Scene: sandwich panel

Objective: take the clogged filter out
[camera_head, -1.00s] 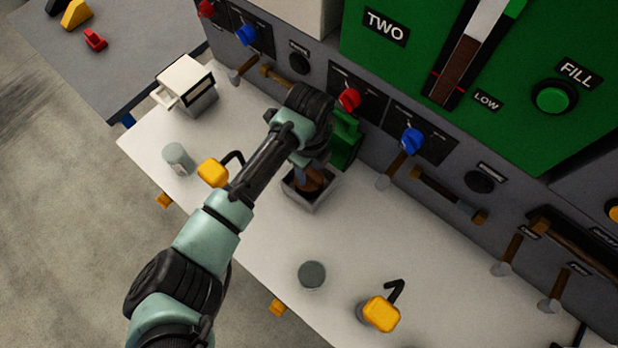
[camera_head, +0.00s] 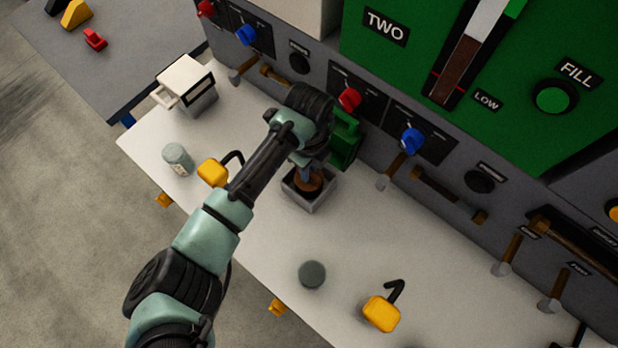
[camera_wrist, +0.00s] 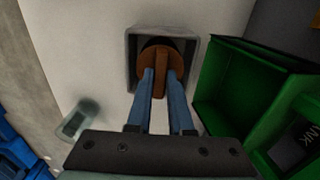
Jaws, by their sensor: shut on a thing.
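The clogged filter appears to be the round brown piece with a raised ridge (camera_wrist: 161,68), inside a grey square open housing (camera_wrist: 190,42) on the white bench. In the head view the brown piece (camera_head: 313,186) sits within the rim of the housing (camera_head: 321,202). My gripper (camera_wrist: 160,78) has its two blue fingers on either side of the ridge, shut on it. In the head view my gripper (camera_head: 308,172) is partly hidden by my wrist. The lower part of the brown piece is hidden in the dark housing.
A green open bin (camera_wrist: 235,85) stands close right of the housing, by the grey panel. A white box (camera_head: 185,75), a pale canister (camera_head: 178,160), a grey cylinder (camera_head: 312,275) and yellow padlocks (camera_head: 381,314) are on the bench (camera_head: 255,255). Its front middle is clear.

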